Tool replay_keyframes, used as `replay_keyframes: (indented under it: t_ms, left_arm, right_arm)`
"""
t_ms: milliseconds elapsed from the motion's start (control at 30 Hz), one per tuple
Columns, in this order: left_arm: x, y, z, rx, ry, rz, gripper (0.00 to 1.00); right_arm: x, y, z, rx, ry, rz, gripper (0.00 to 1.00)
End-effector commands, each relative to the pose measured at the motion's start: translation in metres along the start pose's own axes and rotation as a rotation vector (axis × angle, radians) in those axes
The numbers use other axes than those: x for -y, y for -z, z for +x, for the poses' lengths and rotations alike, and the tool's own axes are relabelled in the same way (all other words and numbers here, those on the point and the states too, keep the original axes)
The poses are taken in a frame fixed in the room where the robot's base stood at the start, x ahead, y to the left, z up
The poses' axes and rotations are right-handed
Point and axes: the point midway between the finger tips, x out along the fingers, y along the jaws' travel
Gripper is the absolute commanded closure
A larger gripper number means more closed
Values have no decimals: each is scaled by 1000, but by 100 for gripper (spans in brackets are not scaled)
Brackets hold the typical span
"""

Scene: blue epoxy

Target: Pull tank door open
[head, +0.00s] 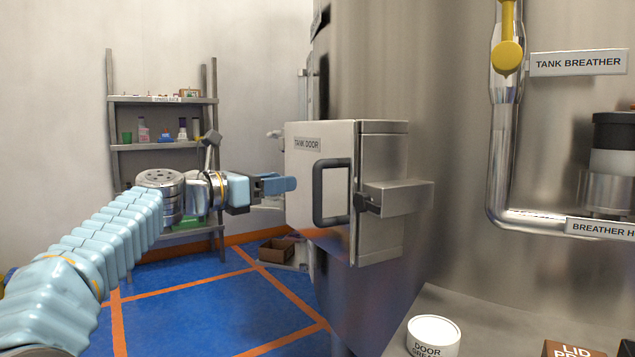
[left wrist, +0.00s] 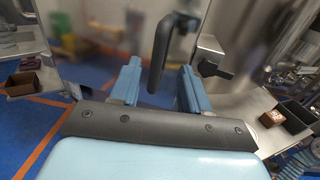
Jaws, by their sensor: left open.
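The tank door (head: 300,215) is a metal box-like door with a "TANK DOOR" label on the side of the steel tank. It looks closed, though its far edge is hidden. Its black D-shaped handle (head: 317,193) stands upright on the front face. My left gripper (head: 292,184) is open and empty, with its blue fingertips just left of the handle in the head view. In the left wrist view, the handle (left wrist: 160,50) shows between the two fingers of my left gripper (left wrist: 159,68), apart from both. My right gripper is not in view.
A metal block with a dark latch (head: 395,198) juts from the door's right side. A steel pipe (head: 503,130) runs down the tank at right. A bench (head: 470,325) with a white tub (head: 434,335) is at lower right. A shelf rack (head: 165,100) stands behind my left arm.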

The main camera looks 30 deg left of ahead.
Motion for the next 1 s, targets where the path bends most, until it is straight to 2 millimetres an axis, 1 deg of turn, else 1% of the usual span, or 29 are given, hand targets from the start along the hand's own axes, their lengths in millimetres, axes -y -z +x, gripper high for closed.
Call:
replay_keyframes:
  t_ms: [33, 200, 300, 433, 600, 867, 900, 1000]
  left_arm:
    - [0, 0, 13, -2, 3, -2, 54]
    - [0, 0, 54, -1, 4, -4, 54]
    - [0, -1, 74, -1, 3, -4, 54]
    - [0, -1, 93, -1, 2, -5, 54]
    - [0, 0, 105, 0, 1, -4, 54]
    - [0, 0, 106, 0, 1, -4, 54]
    - [0, 0, 106, 0, 1, -4, 57]
    - [0, 0, 106, -1, 1, -5, 72]
  right_arm:
    - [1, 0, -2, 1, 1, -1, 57]
    - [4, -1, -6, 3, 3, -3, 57]
    - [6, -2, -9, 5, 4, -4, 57]
    - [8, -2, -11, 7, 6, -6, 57]
    - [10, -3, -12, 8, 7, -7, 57]
    - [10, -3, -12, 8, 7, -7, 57]
    - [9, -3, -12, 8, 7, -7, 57]
    - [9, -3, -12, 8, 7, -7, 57]
